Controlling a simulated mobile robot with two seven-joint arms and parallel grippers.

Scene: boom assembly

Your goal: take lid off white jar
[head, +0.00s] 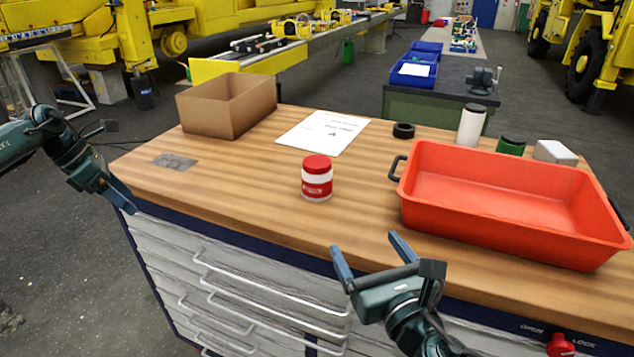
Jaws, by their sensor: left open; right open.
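A small white jar (317,190) with a red label band stands upright near the middle of the wooden worktop. Its red lid (317,163) sits on top of it. My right gripper (367,258) is open and empty in front of the bench's front edge, below and to the right of the jar, with its fingers pointing up toward the worktop. My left gripper (124,198) is at the left end of the bench, far from the jar, open with nothing visible in it; its fingers are seen nearly edge-on.
A red-orange tray (510,205) fills the right of the worktop (240,200). A cardboard box (226,105), a paper sheet (323,131) and a black ring (403,130) lie behind the jar. A white bottle (471,128) stands behind the tray. Worktop around the jar is clear.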

